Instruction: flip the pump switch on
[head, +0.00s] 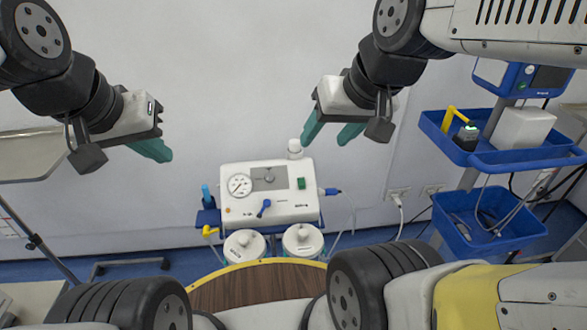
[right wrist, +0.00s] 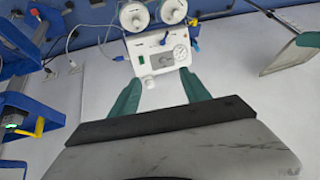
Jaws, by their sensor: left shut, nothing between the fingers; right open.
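The suction pump (head: 285,208) is a white box with a round gauge (head: 240,185), a dark panel with a knob and a blue lever on its front. Its green switch (head: 301,183) sits at the right of the front; whether it is on or off is too small to tell. In the right wrist view the pump (right wrist: 165,66) appears turned over, with the green switch (right wrist: 141,60) at its left. My right gripper (head: 328,138) is open and empty, above and apart from the pump. My left gripper (head: 166,155) is shut and empty, up and left of the pump.
Two lidded jars (head: 244,246) hang below the pump front. A white bottle top (head: 295,147) rises behind it. A blue-shelved cart (head: 500,157) with a yellow-handled item stands at right. A round wooden top (head: 255,288) is in front.

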